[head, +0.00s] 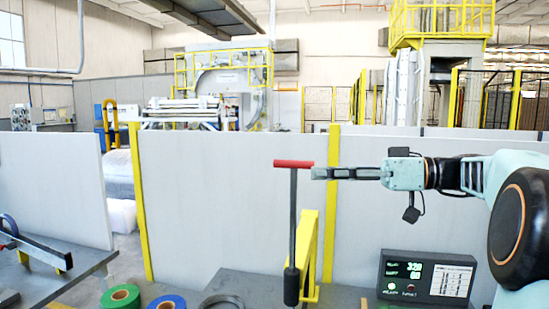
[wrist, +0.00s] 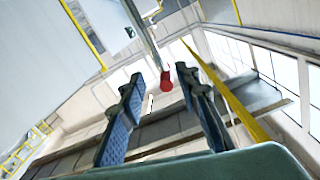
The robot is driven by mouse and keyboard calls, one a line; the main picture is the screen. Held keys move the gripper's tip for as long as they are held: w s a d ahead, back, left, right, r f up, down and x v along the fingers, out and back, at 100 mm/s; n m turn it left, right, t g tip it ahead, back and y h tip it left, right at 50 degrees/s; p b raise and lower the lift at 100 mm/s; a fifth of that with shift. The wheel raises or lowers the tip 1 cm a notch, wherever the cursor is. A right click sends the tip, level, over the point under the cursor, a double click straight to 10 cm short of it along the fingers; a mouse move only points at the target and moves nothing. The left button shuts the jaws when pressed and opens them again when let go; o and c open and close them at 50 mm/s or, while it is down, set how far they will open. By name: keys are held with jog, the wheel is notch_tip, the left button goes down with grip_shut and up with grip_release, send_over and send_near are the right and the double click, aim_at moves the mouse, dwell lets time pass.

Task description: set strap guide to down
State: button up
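The strap guide appears to be the upright dark rod (head: 293,225) with a red crossbar (head: 293,164) on top and a thick dark sleeve at its foot. The red bar is raised high above the grey table. My gripper (head: 314,173) points left, level with the top of the rod, just right of it and by the bar's right end. In the wrist view my gripper (wrist: 160,76) has its two fingers apart, with the red bar end (wrist: 166,82) showing between the fingertips. The fingers do not close on it. Whether they touch it I cannot tell.
A yellow bracket (head: 306,250) stands right behind the rod. A control box (head: 427,278) with green digits sits at the right. Green tape (head: 120,298), blue tape (head: 167,302) and a dark ring (head: 222,302) lie at the front. Grey panels (head: 235,200) stand behind.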

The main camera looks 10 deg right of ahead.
aim_at(278, 163)
jog(key=shift+y, duration=0.3)
jog(key=x, duration=0.3)
jog(key=r+p+x, duration=0.1)
jog(key=x, duration=0.2)
jog(key=p+x, duration=0.1)
jog(key=x, duration=0.3)
jog(key=shift+r, duration=0.3)
jog(key=shift+c, duration=0.4)
grip_shut()
